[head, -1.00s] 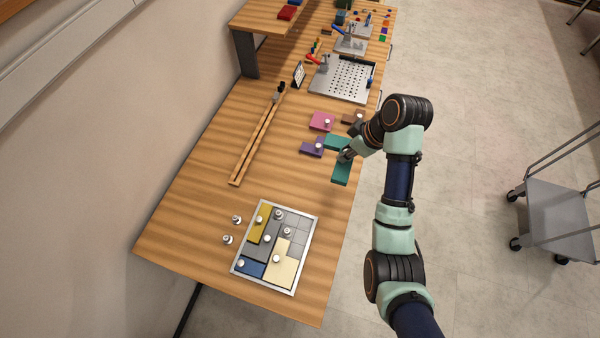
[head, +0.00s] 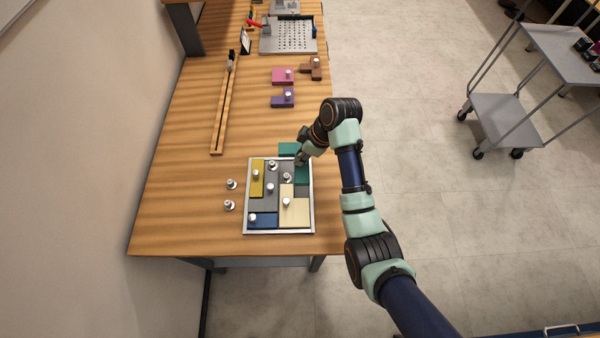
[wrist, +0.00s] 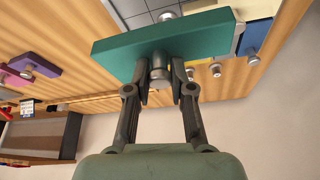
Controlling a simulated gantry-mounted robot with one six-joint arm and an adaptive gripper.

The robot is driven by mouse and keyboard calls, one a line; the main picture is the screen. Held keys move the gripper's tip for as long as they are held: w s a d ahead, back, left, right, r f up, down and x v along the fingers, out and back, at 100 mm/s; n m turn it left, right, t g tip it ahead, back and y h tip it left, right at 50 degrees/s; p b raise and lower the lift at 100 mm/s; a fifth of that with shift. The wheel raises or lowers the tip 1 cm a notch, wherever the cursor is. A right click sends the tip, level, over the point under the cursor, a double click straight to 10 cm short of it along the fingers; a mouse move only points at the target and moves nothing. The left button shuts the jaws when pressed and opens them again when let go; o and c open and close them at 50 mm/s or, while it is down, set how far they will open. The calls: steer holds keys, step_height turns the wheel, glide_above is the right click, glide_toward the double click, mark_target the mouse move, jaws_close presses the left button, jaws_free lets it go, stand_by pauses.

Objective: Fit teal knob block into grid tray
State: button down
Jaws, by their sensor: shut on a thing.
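The teal knob block (wrist: 150,45) is held by its silver knob (wrist: 160,68) between the two fingers of my gripper (wrist: 162,90) in the wrist view. In the head view the teal block (head: 289,148) is at the upper right corner of the grid tray (head: 247,215), partly hidden by my gripper (head: 301,160). It overhangs the tray's far rim, and its height above the tray cannot be told exactly. The tray holds a yellow block (head: 257,185), a grey block (head: 264,203), a blue block (head: 262,219) and a cream block (head: 296,216), each with a knob.
A purple block (head: 279,101), a pink block (head: 279,78) and a brown block (head: 310,66) lie farther up the table. Two loose knobs (head: 231,184) stand left of the tray. A wooden rail (head: 221,115) lies at the left. A perforated plate (head: 290,38) is at the back.

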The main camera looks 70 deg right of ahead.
mark_target(301, 170)
step_height(301, 170, down, 9)
steer(key=shift+a+f+b, duration=0.1)
steer(key=shift+f+b, duration=0.05)
steer(key=shift+b, duration=0.45)
steer(key=shift+f, duration=0.15)
steer(key=c, duration=1)
jaws_free()
steer(key=shift+r, duration=0.3)
steer(key=p+v, duration=0.2)
steer(key=v, duration=0.9)
steer(key=shift+s+r, duration=0.25)
steer(key=shift+r, duration=0.1)
